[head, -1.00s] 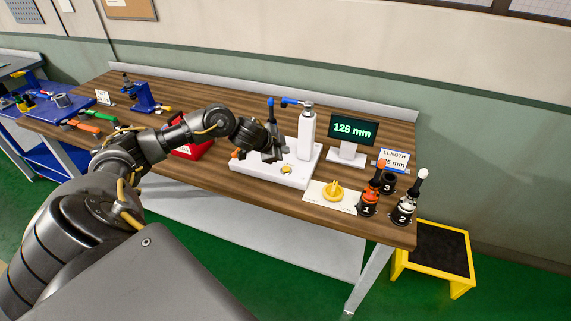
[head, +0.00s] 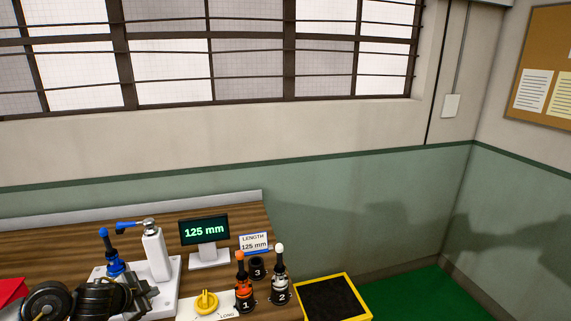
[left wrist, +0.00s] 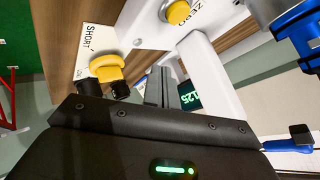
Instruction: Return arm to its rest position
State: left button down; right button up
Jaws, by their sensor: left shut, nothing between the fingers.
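My left gripper (head: 148,290) is at the bottom left of the head view, in front of the white measuring stand (head: 155,255). In the left wrist view its fingers (left wrist: 162,88) are shut together and empty. A blue-handled tool (head: 113,262) stands upright on the white base behind the gripper; its lower end is hidden by the gripper. The screen (head: 204,230) reads 125 mm. The yellow knob (head: 206,302) on its white plate is to the gripper's right; it also shows in the left wrist view (left wrist: 107,68). My right gripper is not in view.
Holders numbered 1 (head: 244,292), 2 (head: 280,282) and 3 (head: 257,268) stand at the bench's right end; 1 and 2 hold tools. A length card (head: 254,242) stands behind them. A yellow step stool (head: 332,298) is on the floor beyond. A red bin (head: 11,290) is at far left.

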pick_arm(q)
jog(key=s+d+f+n, duration=0.1)
jog(key=s+d+f, duration=0.5)
jog(key=d, duration=0.5)
jog(key=s+d+f+n+g, duration=0.2)
jog(key=s, duration=0.7)
jog(key=s+d+f+n+g+y, duration=0.1)
jog(key=s+f+n+g, duration=0.15)
jog(key=s, duration=0.65)
jog(key=s+d+f+n+g, duration=0.1)
jog(key=s+d+n+g, duration=0.15)
jog(key=s, duration=0.65)
notch_tip(320, 180, down, 29)
jog(key=s+b, duration=0.2)
jog(key=b, duration=0.1)
jog(key=s+a+f+g+b, duration=0.1)
jog(key=s+a+f+b, duration=0.2)
jog(key=s+f, duration=1.3)
notch_tip(320, 180, down, 3)
jog(key=shift+r+g, duration=0.1)
jog(key=shift+g, duration=0.2)
